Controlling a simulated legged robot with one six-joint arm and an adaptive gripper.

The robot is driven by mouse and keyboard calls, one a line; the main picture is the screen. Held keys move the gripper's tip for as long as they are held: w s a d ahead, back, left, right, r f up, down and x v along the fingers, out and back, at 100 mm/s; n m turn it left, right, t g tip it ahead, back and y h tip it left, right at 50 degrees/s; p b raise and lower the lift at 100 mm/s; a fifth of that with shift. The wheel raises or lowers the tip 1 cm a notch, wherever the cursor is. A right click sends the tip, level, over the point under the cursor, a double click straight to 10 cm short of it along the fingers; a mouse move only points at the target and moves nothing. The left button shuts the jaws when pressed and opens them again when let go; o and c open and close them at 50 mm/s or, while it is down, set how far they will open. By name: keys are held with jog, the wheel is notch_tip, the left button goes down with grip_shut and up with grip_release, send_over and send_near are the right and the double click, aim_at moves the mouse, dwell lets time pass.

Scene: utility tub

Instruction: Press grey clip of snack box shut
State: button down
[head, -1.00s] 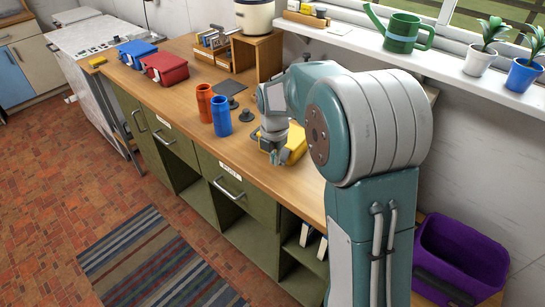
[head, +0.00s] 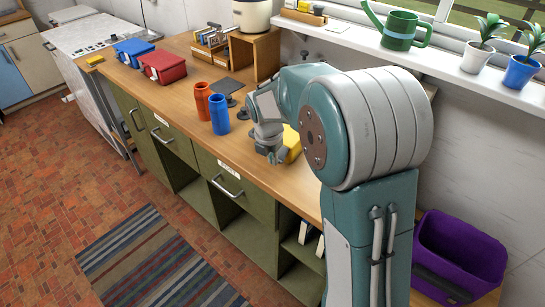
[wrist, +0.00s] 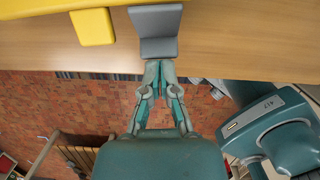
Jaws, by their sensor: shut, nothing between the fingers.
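The yellow snack box (head: 292,143) lies on the wooden worktop, mostly hidden behind my arm in the head view. In the wrist view only its yellow edge (wrist: 40,28) shows, at the top left. The grey clip (wrist: 158,22) sticks out from that edge, with a bent, darker lower part. A yellow tab (wrist: 93,27) sits left of it. My gripper (wrist: 159,66) is shut and empty, its fingertips at the clip's lower edge; I cannot tell whether they touch. In the head view, my gripper (head: 276,157) is beside the box, on its front side.
An orange cup (head: 203,99) and a blue cup (head: 219,114) stand left of my gripper. Red (head: 163,67) and blue (head: 134,51) boxes lie farther along the worktop (head: 185,120). A purple tub (head: 460,255) stands at the lower right.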

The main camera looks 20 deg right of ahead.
jog(key=shift+f, duration=0.1)
jog(key=shift+f+t+h, duration=0.65)
jog(key=shift+t+h, duration=0.35)
jog(key=shift+h, duration=0.1)
jog(key=shift+x, duration=0.8)
jog(key=shift+w+d, duration=0.1)
dwell(0.3)
